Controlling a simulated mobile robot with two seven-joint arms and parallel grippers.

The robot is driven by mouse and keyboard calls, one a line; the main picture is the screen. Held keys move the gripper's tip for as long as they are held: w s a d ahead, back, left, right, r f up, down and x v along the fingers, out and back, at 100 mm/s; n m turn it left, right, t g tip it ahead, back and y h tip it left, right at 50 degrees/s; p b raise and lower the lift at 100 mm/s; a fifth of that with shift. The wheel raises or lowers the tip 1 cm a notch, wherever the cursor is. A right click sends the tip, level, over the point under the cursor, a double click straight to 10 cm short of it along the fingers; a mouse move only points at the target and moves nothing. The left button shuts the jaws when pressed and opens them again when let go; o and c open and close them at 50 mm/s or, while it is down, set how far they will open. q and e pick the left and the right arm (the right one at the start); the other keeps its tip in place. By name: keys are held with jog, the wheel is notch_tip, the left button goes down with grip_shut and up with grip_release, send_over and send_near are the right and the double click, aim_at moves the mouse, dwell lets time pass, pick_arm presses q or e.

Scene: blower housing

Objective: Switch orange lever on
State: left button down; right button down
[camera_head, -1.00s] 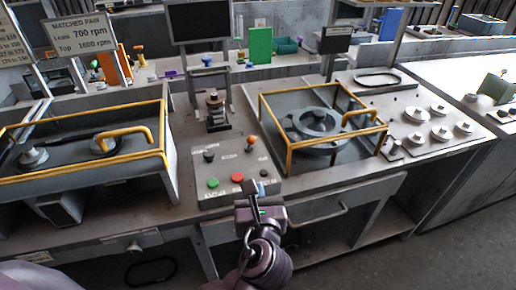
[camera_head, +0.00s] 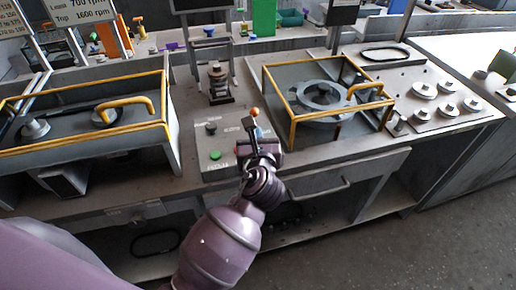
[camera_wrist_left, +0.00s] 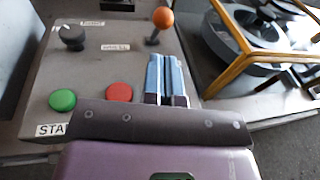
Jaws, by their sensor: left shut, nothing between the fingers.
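The orange lever (camera_head: 255,111) stands at the upper right of the grey control panel (camera_head: 193,140). It has an orange ball on a thin dark stem. In the left wrist view the orange lever (camera_wrist_left: 163,18) leans slightly right at the top, just beyond the fingertips. My left gripper (camera_head: 249,124) is over the panel's right side, near the lever. In the left wrist view my left gripper (camera_wrist_left: 165,60) shows two blue fingers together, with nothing between them. The fingers appear apart from the lever. My right gripper is out of view.
A black knob (camera_wrist_left: 71,37), a green button (camera_wrist_left: 62,100) and a red button (camera_wrist_left: 119,92) share the panel. A yellow-framed guard (camera_head: 293,128) stands close on the right, and another yellow guard (camera_head: 80,150) on the left. A dark stacked part (camera_head: 217,85) stands behind the panel.

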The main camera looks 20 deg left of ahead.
aim_at(254, 116)
pick_arm(q)
jog(key=shift+w+a+r, duration=0.1)
jog(key=shift+w+a, duration=0.15)
jog(key=shift+w, duration=0.35)
jog(key=shift+w+a+r, duration=0.1)
jog(key=shift+w+a, duration=0.15)
jog(key=shift+w, duration=0.35)
jog(key=shift+w+a+r, duration=0.15)
jog(key=shift+w+a, duration=0.15)
jog(key=shift+w, duration=0.4)
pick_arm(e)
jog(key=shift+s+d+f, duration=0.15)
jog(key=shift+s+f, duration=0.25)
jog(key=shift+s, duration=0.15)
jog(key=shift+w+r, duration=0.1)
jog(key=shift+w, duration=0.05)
pick_arm(q)
jog(key=shift+w+a+r+p, duration=0.15)
jog(key=shift+r+p, duration=0.1)
jog(key=shift+p, duration=0.5)
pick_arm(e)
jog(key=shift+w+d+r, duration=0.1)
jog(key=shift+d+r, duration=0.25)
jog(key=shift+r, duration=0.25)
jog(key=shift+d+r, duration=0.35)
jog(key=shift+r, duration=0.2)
